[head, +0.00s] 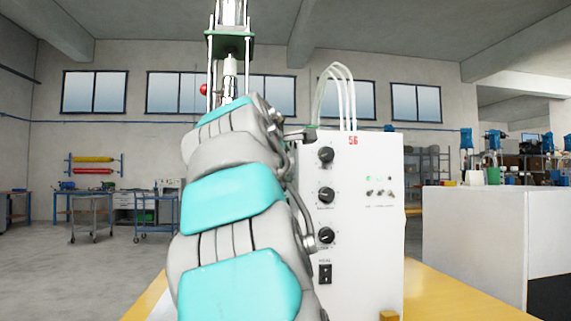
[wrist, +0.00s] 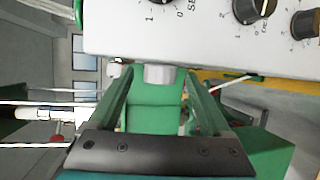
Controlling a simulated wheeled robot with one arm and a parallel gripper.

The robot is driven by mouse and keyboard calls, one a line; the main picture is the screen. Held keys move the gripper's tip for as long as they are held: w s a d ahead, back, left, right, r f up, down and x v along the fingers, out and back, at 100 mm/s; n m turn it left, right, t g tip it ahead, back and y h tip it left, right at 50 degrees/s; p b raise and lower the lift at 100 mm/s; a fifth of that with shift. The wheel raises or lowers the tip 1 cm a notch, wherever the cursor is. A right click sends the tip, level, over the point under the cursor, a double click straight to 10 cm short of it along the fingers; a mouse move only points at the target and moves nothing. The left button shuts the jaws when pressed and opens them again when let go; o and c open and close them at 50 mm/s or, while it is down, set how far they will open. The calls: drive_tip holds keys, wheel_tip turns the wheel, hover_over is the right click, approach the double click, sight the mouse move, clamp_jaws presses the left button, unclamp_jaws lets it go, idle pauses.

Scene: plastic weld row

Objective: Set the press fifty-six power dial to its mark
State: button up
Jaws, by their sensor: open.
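The press fifty-six control box (head: 362,220) is white, with a red 56 at its top. Its face carries an upper black dial (head: 326,155), a middle black dial (head: 326,195) and a lower black dial (head: 326,235). Their labels are too small to read, so I cannot tell which is the power dial. In the wrist view the box face (wrist: 120,35) fills the top, with a dial (wrist: 252,8) cut by the edge and another dial (wrist: 305,24) at right. My gripper (wrist: 160,73) is open, its green fingers below the face, apart from these dials. My arm hides it in the head view.
Small toggle switches (head: 380,193) and a black rocker switch (head: 325,273) are on the same face. Pale hoses (head: 340,90) rise from the box top. The press column (head: 230,50) stands behind my arm. A white cabinet (head: 480,245) is at right.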

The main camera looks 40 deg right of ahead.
drive_tip(key=v, duration=0.7)
drive_tip(key=shift+b, duration=0.35)
drive_tip(key=shift+a, duration=0.1)
